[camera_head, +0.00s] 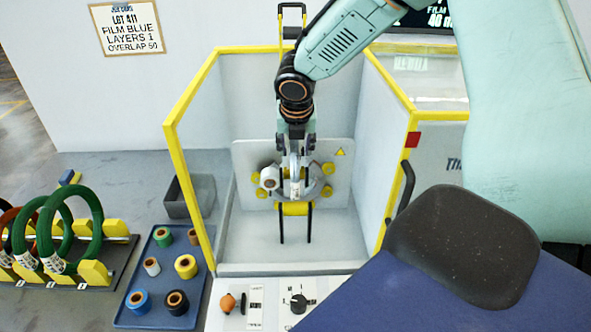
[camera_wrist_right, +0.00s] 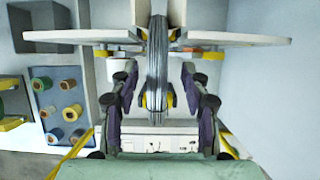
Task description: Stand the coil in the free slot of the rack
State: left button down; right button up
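A grey coil (camera_head: 319,188) stands inside the yellow-framed wrapping machine, partly hidden behind my right gripper (camera_head: 295,172). In the right wrist view the coil (camera_wrist_right: 158,65) shows edge-on between the two fingers of the right gripper (camera_wrist_right: 158,85). The fingers are spread, with a gap on each side of the coil. The rack (camera_head: 96,272), dark with yellow blocks, is on the floor or table at the far left. It holds two green coils (camera_head: 98,225) and a brownish one (camera_head: 6,225), upright. I cannot tell which slot is free. My left gripper is not in view.
A blue tray (camera_head: 150,320) with several tape rolls lies between rack and machine. A grey bin (camera_head: 190,208) stands behind it. The machine's yellow frame (camera_head: 190,165) surrounds the right arm. A control panel (camera_head: 270,302) with knobs is in front. A white roll (camera_head: 269,178) sits beside the coil.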

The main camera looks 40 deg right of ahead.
jog(key=shift+w+a, duration=0.15)
jog(key=shift+w, duration=0.05)
jog(key=c, duration=0.5)
jog(key=shift+s, duration=0.1)
grip_shut()
